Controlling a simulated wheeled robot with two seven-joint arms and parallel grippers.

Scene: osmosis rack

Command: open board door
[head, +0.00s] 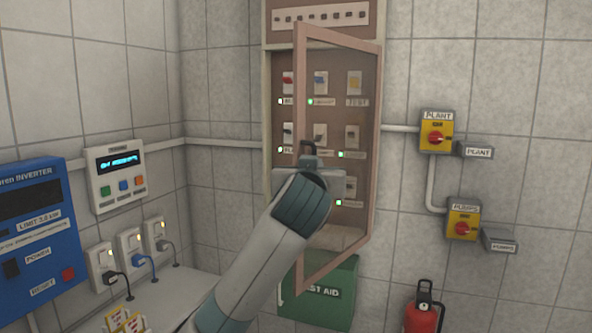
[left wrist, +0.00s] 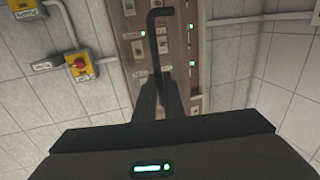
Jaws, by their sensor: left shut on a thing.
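The board door (head: 301,75) is a clear panel in a pinkish frame on the wall board (head: 267,100). In the head view it stands swung out from the board, with its near edge at the left. My left gripper (head: 309,160) is at that near edge, about halfway up, shut on the dark door handle (head: 308,146). In the left wrist view the black hooked handle (left wrist: 160,45) rises from between my left gripper's fingers (left wrist: 160,100). Behind the door are breaker switches (head: 320,82) with small green lights. My right gripper is in neither view.
Right of the board are the yellow PLANT switch (head: 436,131) and PUMPS switch (head: 463,220). A green first aid box (head: 335,295) hangs below the door, and a red extinguisher (head: 422,315) stands at lower right. A blue inverter (head: 35,235) and sockets (head: 130,247) are at left.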

